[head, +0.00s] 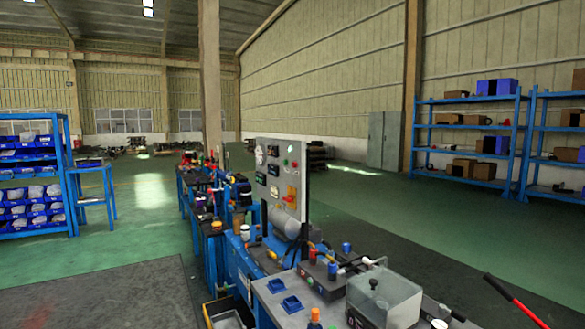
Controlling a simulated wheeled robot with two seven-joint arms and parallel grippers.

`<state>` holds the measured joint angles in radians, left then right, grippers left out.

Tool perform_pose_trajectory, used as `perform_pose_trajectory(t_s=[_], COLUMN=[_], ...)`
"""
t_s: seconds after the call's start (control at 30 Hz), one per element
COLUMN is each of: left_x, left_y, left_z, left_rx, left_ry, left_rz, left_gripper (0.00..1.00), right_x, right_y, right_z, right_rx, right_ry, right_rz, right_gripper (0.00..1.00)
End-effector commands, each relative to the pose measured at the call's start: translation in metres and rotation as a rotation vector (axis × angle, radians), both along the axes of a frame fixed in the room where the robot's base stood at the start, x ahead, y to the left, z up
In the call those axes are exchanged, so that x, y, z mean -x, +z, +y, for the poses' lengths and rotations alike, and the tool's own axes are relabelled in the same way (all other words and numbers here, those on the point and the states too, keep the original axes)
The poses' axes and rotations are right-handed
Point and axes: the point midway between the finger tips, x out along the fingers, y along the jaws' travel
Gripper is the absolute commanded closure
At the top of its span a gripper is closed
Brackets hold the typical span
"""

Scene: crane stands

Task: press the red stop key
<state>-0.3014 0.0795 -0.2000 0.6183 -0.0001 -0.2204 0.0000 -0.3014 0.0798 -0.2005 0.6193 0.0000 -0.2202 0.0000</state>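A grey upright control panel (266,211) stands near the middle of the head view, on the blue workbench row. A larger orange-red switch or key (290,196) sits lower on the same face. The picture is too small to read any label, so I cannot tell which of these is the stop key. Neither of my grippers is in view, and nothing covers the red parts of the panel.
A red-and-black lever (517,302) slants at lower right. Blue shelves (468,155) stand at right. Green floor (150,215) is open at left.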

Motion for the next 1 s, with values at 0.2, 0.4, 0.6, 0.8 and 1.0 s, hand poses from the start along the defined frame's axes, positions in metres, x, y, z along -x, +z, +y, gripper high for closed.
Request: perform_pose_trajectory(t_s=[0.2,0.4,0.6,0.8,1.0], left_x=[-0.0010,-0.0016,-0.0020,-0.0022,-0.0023], left_y=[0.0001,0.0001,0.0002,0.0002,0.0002], left_z=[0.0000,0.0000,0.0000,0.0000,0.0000], left_rx=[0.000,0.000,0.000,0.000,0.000], left_ry=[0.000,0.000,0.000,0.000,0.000], left_rz=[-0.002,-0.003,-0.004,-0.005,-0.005], left_gripper=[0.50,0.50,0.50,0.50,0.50], right_x=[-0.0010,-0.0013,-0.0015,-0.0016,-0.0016], right_y=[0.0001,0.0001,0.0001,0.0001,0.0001], right_z=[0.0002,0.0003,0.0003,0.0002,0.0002], right_rx=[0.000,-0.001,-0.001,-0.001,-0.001], right_ry=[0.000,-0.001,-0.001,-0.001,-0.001], right_rz=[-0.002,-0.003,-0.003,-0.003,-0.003], right_gripper=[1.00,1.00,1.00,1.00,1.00])
